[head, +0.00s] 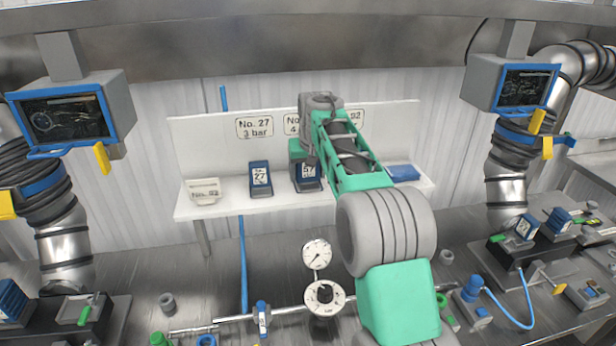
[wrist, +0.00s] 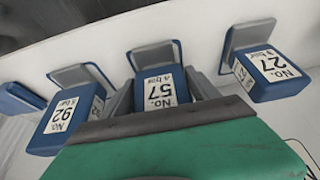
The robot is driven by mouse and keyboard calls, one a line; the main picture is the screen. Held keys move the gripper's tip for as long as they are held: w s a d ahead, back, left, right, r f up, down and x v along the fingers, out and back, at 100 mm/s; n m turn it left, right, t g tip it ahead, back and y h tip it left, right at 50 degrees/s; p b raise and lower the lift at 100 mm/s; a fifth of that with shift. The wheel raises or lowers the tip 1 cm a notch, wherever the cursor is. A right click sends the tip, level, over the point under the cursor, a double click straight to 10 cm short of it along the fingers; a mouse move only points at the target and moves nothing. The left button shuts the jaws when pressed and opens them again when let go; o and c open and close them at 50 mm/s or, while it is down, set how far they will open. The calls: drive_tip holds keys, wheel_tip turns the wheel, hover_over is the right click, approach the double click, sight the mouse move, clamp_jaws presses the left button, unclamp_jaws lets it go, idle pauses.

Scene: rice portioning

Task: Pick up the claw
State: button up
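Several blue-and-grey labelled pieces stand on a white shelf (head: 225,205); I cannot tell which one is meant by the claw. The No. 57 piece (wrist: 158,95) is in the middle of the wrist view and also shows in the head view (head: 309,182). My green gripper (wrist: 165,100) is at this piece, with a grey finger on each side of it. Whether the fingers touch it is unclear, and its lower part is hidden. The No. 27 piece (head: 260,181) stands left of it in the head view. A No. 92 piece (wrist: 70,115) shows in the wrist view; my arm hides it in the head view.
Two screens (head: 68,115) (head: 525,88) hang at the sides. Gauges (head: 317,254) and fittings stand below on the metal bench (head: 215,285).

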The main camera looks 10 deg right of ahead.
clamp_jaws()
drive_tip(key=shift+r, duration=0.15)
idle(0.4)
